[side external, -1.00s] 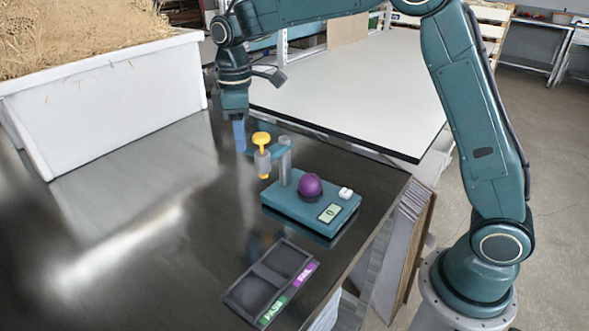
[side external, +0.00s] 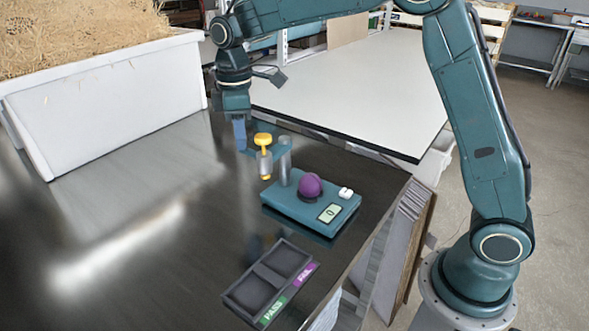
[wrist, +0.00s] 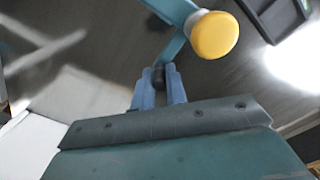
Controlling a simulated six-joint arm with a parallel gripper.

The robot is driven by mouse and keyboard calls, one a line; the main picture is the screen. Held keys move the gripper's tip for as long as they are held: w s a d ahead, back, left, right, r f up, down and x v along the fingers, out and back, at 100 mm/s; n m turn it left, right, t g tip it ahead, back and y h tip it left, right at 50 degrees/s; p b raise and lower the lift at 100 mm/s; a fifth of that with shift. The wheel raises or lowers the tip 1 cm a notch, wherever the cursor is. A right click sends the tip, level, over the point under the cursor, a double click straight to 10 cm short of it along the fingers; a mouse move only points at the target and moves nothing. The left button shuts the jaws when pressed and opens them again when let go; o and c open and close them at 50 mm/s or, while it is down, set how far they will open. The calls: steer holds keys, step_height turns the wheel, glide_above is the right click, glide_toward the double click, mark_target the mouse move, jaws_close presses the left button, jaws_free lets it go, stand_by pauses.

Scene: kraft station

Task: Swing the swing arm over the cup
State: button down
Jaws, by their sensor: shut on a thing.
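The swing arm (side external: 273,129) is a teal bar on a grey post at the back of a teal base (side external: 291,214). It carries a grey cylinder with a yellow knob (side external: 263,139). The knob also shows in the wrist view (wrist: 214,36). The cup (side external: 309,196) is a dark holder on the base, mostly hidden under a purple ball (side external: 310,185). My gripper (side external: 240,146) is shut on a dark grip at the swing arm's outer end (wrist: 158,73). The yellow knob and cylinder are left of the cup, apart from it.
A small display (side external: 329,213) and a white button (side external: 346,193) are on the base. A dark two-part tray (side external: 249,281) with green and purple labels lies in front. A white straw-filled bin (side external: 110,95) stands at left. The dark table's left part is clear.

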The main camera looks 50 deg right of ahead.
steer(key=s+n, duration=1.2)
steer(key=n, duration=0.5)
steer(key=shift+s, duration=0.2)
steer(key=shift+d+r, duration=0.1)
steer(key=shift+d, duration=0.05)
steer(key=c, duration=1.4)
jaws_free()
step_height(320, 180, up, 14)
